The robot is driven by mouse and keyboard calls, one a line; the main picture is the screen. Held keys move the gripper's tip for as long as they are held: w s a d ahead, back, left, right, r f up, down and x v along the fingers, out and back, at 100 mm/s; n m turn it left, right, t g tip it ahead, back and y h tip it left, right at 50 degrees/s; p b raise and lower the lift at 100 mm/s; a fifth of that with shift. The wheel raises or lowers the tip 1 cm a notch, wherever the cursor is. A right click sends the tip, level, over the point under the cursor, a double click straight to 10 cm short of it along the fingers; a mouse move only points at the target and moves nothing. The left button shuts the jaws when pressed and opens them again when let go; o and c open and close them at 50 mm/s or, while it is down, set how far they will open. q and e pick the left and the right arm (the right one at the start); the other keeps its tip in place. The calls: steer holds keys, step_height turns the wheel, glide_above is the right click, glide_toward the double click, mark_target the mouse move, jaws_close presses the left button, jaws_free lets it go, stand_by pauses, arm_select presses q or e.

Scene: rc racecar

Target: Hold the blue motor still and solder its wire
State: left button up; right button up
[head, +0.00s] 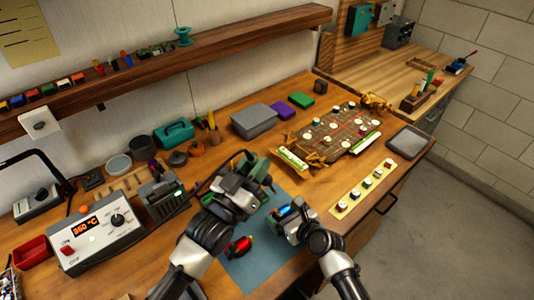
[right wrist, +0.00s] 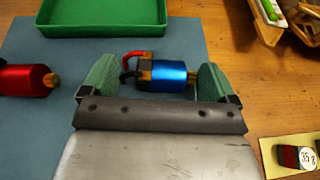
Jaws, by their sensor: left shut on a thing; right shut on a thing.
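The blue motor (head: 284,210) is held over the blue mat by my right gripper (head: 291,212). In the right wrist view the blue motor (right wrist: 168,74) lies crosswise between the two green finger pads, with red and black wires (right wrist: 130,62) at its left end. My left gripper (head: 252,182) is up and left of it, shut. A black cable (head: 213,167) runs to the left gripper, apparently from the soldering iron, whose body is mostly hidden by the gripper. I cannot see a tip touching the wire.
A red motor (head: 238,246) lies on the blue mat (head: 262,268) to the left; a green tray (right wrist: 105,12) is beyond the motor.

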arm_select(q)
steer(key=shift+s+a+f, duration=0.15)
steer(key=shift+f, duration=2.55)
steer(key=shift+f, duration=1.2)
stand_by(1.7)
stand_by(0.6)
step_height(320, 180, up, 7)
steer(key=s+a, duration=0.2)
steer(key=shift+f, duration=0.2)
stand_by(0.4)
